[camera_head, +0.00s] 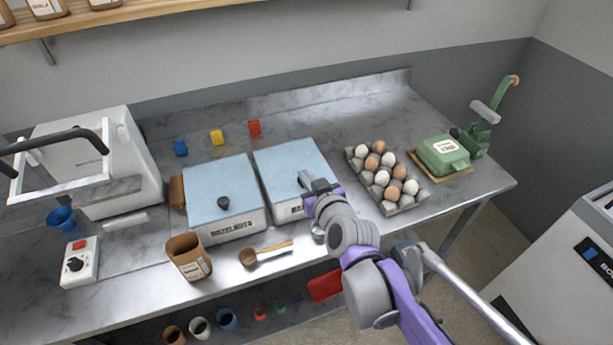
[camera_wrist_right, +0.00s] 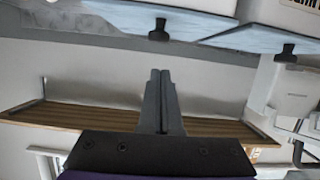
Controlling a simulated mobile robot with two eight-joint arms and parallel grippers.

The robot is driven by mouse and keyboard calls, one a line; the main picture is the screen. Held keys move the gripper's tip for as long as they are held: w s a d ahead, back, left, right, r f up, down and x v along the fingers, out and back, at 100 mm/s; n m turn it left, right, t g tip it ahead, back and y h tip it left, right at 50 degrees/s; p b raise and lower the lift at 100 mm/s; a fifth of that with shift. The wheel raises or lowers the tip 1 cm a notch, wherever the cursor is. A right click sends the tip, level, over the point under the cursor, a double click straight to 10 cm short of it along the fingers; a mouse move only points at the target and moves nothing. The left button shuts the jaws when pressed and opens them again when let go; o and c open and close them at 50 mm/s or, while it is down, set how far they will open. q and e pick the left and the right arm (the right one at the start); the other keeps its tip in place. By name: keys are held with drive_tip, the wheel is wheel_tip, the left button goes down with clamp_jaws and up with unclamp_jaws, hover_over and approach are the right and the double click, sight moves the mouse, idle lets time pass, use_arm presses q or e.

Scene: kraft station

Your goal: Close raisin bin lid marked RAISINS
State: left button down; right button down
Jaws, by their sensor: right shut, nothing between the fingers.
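Two white bins with flat pale-blue lids stand side by side on the metal counter. The left bin (camera_head: 237,228) is marked HAZELNUTS. The right bin (camera_head: 288,210) has a label mostly hidden by my right arm, so I cannot read RAISINS on it. Its lid (camera_head: 285,155) lies flat over the bin and looks closed. My right gripper (camera_head: 304,179) is shut and empty, above the front part of this lid; I cannot tell if it touches. In the right wrist view, the shut fingers (camera_wrist_right: 160,75) show apart from two knobbed blue lids, seen upside down. My left gripper is out of view.
An egg carton (camera_head: 388,182) and a green box (camera_head: 443,155) stand to the right. A white machine (camera_head: 125,165) stands at left. Small coloured blocks sit behind the bins.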

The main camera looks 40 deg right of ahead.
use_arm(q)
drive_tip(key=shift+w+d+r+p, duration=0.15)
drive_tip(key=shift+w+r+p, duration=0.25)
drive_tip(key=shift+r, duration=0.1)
use_arm(e)
drive_tip(key=s+a+f, duration=0.1)
drive_tip(key=s+f, duration=0.1)
drive_tip(key=s, duration=0.4)
drive_tip(key=shift+s+a+f, duration=0.35)
drive_tip(key=shift+f, duration=0.05)
drive_tip(key=shift+a, duration=0.1)
